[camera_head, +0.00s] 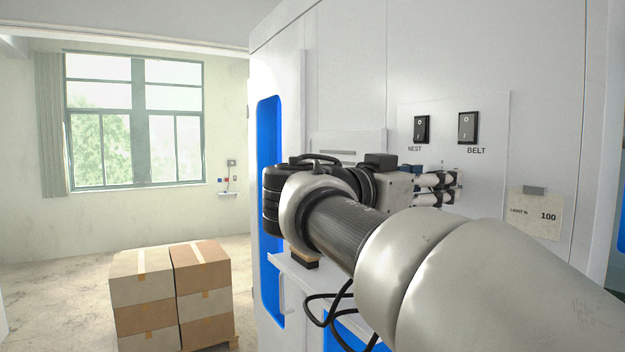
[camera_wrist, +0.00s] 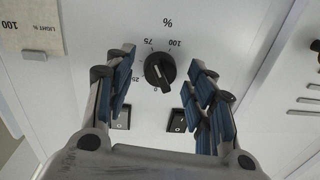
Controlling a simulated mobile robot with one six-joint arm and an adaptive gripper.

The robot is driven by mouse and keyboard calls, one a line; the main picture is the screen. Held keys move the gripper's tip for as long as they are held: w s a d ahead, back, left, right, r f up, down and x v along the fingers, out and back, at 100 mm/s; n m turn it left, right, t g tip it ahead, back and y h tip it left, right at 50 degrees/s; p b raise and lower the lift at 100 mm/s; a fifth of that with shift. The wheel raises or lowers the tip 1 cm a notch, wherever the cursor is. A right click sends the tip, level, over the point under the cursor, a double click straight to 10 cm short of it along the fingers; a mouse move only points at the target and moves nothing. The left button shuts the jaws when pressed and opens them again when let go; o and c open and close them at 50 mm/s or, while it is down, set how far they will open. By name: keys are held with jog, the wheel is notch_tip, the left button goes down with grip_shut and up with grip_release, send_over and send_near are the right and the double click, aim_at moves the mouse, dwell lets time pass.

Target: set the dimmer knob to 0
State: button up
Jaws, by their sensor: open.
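The dimmer knob (camera_wrist: 159,71) is round and black, on a pale panel (camera_wrist: 230,35), in the wrist view. Printed marks stand around it: "100" and "75" above, a smaller one to the left, and "%" higher up. I cannot read its pointer setting surely. My gripper (camera_wrist: 162,62) is open, with blue-padded fingers on the left and right of the knob and gaps on both sides. How far the fingertips are from the panel is unclear. In the head view my gripper (camera_head: 436,187) is at the panel and hides the knob.
Two black rocker switches, NEST (camera_head: 421,129) and BELT (camera_head: 467,127), sit above the gripper. A taped note (camera_head: 534,215) reads "LIGHT % 100". A shelf (camera_head: 300,285) juts out below my arm. Stacked cartons (camera_head: 145,300) stand at lower left, with bare floor around.

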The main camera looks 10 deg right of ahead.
jog(key=c, duration=1.1)
